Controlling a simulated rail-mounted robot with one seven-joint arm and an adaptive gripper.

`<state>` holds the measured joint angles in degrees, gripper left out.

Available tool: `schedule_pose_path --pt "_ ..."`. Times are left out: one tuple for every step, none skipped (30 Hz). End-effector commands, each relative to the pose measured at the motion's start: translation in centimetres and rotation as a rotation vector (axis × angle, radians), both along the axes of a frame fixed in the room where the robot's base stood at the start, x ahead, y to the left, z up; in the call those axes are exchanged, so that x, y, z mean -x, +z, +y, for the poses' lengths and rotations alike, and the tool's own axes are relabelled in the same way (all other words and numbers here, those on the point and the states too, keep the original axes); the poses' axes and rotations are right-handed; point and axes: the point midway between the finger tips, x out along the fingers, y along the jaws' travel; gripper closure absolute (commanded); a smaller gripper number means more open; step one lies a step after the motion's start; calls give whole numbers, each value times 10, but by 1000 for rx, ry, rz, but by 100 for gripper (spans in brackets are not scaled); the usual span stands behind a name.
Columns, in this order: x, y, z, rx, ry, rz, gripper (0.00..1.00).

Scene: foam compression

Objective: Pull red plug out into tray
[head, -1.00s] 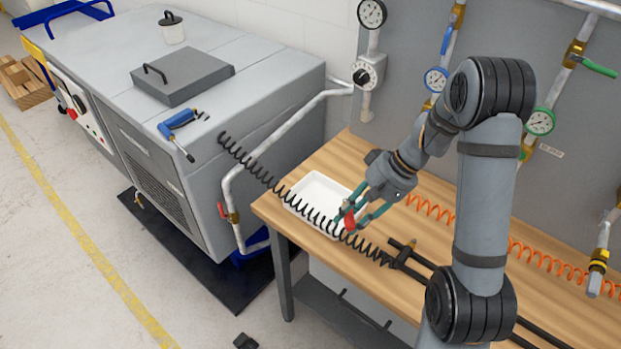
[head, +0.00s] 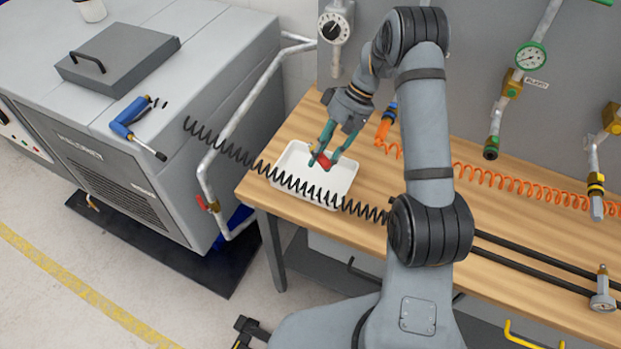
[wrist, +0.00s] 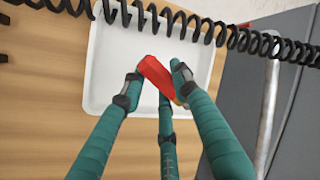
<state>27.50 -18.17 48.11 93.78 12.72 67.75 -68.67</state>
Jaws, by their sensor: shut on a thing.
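My gripper (head: 333,160) has teal fingers shut on the red plug (head: 322,161). In the wrist view the red plug (wrist: 157,78) sits tilted between the fingertips, and a third finger shows below it. The white tray (head: 345,172) lies on the wooden bench near its left end. The gripper holds the plug over the tray; how high above the floor of the tray I cannot tell. The tray (wrist: 104,70) also shows behind the plug in the wrist view.
A black coiled hose (head: 236,153) stretches across the tray's front side, near the gripper. An orange coiled hose (head: 490,179) lies along the back of the bench. Grey machine (head: 150,130) stands to the left. Pipes and valves line the wall panel.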

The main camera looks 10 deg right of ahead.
Motion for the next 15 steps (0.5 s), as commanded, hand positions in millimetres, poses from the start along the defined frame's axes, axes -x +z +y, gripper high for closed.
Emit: schedule_pose_path --pt "0 -11 0 -1 -2 1 100" --pt "0 -15 -1 0 -3 2 100" --pt "0 -20 0 0 -3 2 100" --pt "0 -23 0 -1 -3 1 100" --pt "0 -27 0 -1 -2 0 100" --pt "0 -31 0 -1 -2 0 100" --pt "0 -33 0 0 -2 0 100" --pt "0 -36 0 0 -2 0 100" --pt "0 -38 0 0 -2 0 100" --pt "0 -39 0 0 -2 0 100" --pt "0 -40 0 0 -2 0 100" --pt "0 -40 0 0 -2 0 100" --pt "0 -40 0 0 -2 0 100" --pt "0 -40 0 0 -2 0 100" --pt "0 -40 0 0 -3 -1 100"
